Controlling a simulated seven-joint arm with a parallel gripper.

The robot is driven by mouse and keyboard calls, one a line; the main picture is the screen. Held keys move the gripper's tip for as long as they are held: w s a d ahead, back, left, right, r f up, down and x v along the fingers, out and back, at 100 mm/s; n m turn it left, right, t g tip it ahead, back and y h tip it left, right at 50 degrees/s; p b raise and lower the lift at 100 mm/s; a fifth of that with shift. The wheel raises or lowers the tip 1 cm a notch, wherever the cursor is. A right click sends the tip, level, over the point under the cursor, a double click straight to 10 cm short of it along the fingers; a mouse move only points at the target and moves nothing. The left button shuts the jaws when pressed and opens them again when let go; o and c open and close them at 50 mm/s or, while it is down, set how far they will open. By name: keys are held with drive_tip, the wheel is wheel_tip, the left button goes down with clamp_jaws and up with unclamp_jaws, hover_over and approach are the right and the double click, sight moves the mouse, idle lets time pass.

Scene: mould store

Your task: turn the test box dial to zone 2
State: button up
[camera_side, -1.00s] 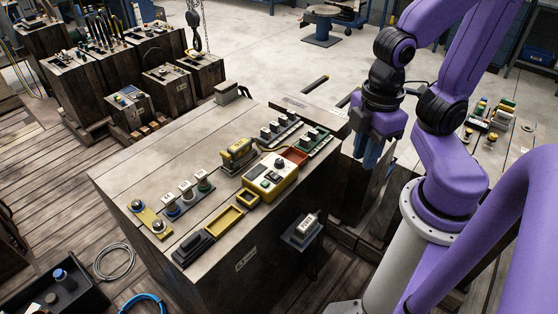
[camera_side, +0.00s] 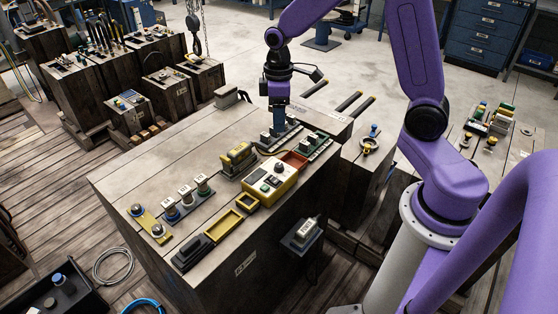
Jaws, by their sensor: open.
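The test box appears to be the yellow box (camera_side: 286,190) near the front right edge of the wooden block. Its top carries a dark panel with a small round pale knob (camera_side: 279,166) and other dark controls. Which of these is the dial, and which zone it points to, is too small to read. My gripper (camera_side: 279,130) points down behind the yellow box, over the row of small grey-topped parts at the back of the block. Its blue fingers are apart from the yellow box. The gap between the fingers is hard to see from this side.
A red-brown tray (camera_side: 294,159) touches the box's back area. A yellow upright part (camera_side: 237,158), a yellow open tray (camera_side: 225,225) and a black case (camera_side: 193,251) stand nearby. Several capped posts (camera_side: 186,194) stand at left. The block's far left top is clear.

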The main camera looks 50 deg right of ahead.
drive_tip(key=w+d+f, duration=0.2)
drive_tip(key=w+d, duration=0.1)
approach(279, 165)
drive_tip(key=shift+m, duration=0.3)
wheel_tip(279, 165, down, 8)
drive_tip(key=shift+f, duration=0.1)
idle(0.4)
drive_tip(key=shift+s, duration=0.1)
clamp_jaws()
